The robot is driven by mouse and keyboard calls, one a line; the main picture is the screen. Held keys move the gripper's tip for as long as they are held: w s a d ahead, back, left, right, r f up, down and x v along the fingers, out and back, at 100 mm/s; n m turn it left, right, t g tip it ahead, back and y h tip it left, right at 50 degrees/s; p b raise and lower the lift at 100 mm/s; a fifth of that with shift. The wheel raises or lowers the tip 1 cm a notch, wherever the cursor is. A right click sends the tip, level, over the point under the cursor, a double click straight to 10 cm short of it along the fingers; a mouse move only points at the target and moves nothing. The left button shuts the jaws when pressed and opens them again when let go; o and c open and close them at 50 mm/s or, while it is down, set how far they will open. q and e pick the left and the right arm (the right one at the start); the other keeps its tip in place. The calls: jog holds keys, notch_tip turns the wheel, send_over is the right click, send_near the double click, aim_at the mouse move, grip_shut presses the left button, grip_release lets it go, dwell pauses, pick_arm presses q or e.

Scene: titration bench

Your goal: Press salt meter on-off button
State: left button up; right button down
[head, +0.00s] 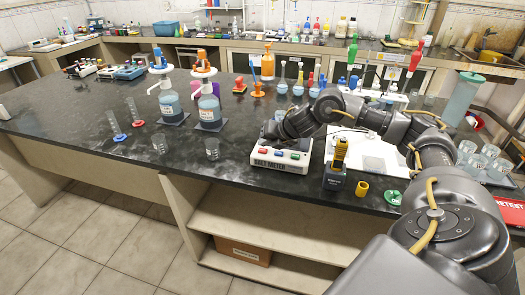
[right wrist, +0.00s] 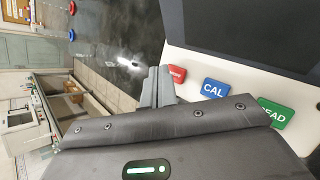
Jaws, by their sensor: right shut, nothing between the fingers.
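The salt meter (head: 280,165) is a white box with a labelled front, near the front edge of the dark bench in the head view. Its sloped face carries a red button (right wrist: 177,73), a blue CAL button (right wrist: 214,89) and a green READ button (right wrist: 275,112). The red button's label is partly hidden by the fingers. My right gripper (right wrist: 158,72) is shut and empty, its fingertips just left of the red button in the right wrist view. I cannot tell if they touch it. In the head view the right gripper (head: 270,131) is over the meter's left part. My left gripper is out of view.
A small glass beaker (head: 212,148) stands left of the meter. A yellow and black handheld device (head: 336,165) stands to its right, near a yellow cup (head: 362,188). Two reagent bottles stand farther left, one of them here (head: 209,108). Several coloured-top flasks stand behind.

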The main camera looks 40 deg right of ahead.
aim_at(265, 151)
dwell(0.7)
jog(key=shift+f, duration=0.45)
jog(key=shift+f+b, duration=0.45)
jog(key=shift+b, duration=0.2)
dwell(0.5)
jog(key=shift+r, duration=0.1)
jog(key=shift+r+p, duration=0.8)
jog(key=shift+p, duration=0.05)
notch_tip(265, 151, up, 5)
jog(key=p, duration=0.4)
dwell(0.8)
